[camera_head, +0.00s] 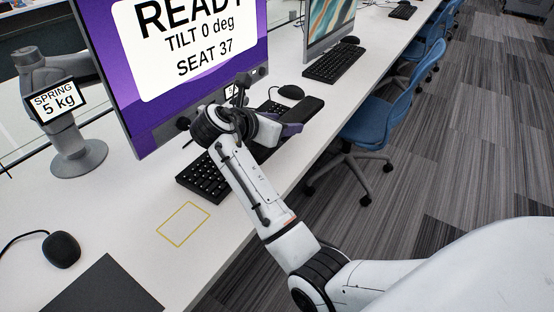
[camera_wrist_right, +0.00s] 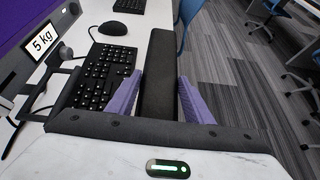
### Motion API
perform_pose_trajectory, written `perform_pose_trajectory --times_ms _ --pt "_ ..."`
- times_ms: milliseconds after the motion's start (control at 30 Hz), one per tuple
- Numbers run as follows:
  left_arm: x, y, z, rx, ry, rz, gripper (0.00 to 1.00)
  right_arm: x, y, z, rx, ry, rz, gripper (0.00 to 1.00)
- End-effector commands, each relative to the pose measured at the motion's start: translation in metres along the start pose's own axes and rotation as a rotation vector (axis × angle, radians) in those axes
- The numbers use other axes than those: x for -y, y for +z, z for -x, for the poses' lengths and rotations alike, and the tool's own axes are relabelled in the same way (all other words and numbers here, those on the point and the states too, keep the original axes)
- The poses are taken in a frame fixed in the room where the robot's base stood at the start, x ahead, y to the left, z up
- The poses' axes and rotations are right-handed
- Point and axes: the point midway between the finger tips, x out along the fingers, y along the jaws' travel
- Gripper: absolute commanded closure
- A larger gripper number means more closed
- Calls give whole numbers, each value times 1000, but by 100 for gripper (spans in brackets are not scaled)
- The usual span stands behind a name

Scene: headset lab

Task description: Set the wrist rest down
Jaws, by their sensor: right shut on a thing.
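The black wrist rest (camera_wrist_right: 163,60) is a long padded bar. In the right wrist view it lies between the two purple fingers of my right gripper (camera_wrist_right: 166,98), which is shut on it. In the head view the bar (camera_head: 304,109) shows beyond my right wrist, near the desk's front edge, with a purple finger (camera_head: 291,130) beside it. My right arm hides part of it. I cannot tell whether it touches the desk. My left gripper is not in view.
A black keyboard (camera_head: 203,180) lies left of the bar, with a mouse (camera_head: 291,91) beyond. A large monitor (camera_head: 178,60) and a spring stand (camera_head: 72,145) stand behind. A yellow outline (camera_head: 183,223) marks bare desk. A blue chair (camera_head: 380,120) stands by the desk edge.

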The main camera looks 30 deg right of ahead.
Motion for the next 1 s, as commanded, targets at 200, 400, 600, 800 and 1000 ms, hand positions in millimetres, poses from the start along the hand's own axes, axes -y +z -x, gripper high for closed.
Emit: perform_pose_trajectory --times_ms 200,400,600,800,1000 --pt "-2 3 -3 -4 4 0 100 0 -27 -12 1 -11 -1 81" --pt "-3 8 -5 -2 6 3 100 -1 -49 -24 3 -7 -3 81" --pt "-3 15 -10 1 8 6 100 0 -75 -38 1 -8 -1 81" --pt "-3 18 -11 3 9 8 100 -1 -90 -47 2 -6 -4 81" --pt "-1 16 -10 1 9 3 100 -1 -89 -46 2 -6 -4 81"
